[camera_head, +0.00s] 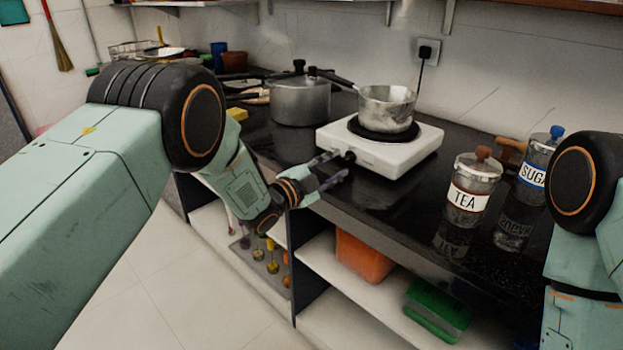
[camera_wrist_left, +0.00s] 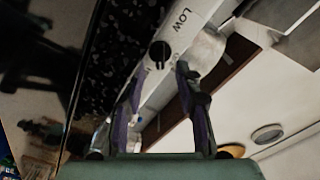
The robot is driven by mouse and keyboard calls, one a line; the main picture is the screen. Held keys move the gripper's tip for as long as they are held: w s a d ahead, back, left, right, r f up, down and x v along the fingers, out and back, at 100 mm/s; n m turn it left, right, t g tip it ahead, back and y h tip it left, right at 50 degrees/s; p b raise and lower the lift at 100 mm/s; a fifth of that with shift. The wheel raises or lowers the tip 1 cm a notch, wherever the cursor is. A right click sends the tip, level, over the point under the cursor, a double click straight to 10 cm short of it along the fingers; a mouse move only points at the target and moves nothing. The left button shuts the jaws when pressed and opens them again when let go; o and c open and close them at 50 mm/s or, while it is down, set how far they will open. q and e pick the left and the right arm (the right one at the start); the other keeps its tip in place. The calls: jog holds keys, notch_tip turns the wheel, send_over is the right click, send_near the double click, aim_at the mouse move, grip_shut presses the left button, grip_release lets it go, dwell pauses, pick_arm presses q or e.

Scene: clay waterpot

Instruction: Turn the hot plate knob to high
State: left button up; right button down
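The white hot plate (camera_head: 411,153) stands on the black counter with a metal pan (camera_head: 386,108) on its dark burner. Its black knob (camera_head: 349,157) is on the front face. In the left wrist view the knob (camera_wrist_left: 160,53) shows near the printed word LOW, and its exact setting cannot be read. My left gripper (camera_head: 339,168) is open in front of the knob, with nothing held. In the wrist view its two fingertips (camera_wrist_left: 161,70) stand apart, just short of the knob or beside it; contact cannot be told. My right gripper is out of view.
A lidded pot (camera_head: 299,101) stands left of the hot plate. A TEA jar (camera_head: 471,187) and a SUGAR jar (camera_head: 535,165) stand to the right. A shelf below holds an orange bin (camera_head: 367,262) and a green box (camera_head: 437,309).

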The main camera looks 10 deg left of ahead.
pick_arm(q)
jog(key=v, duration=0.9)
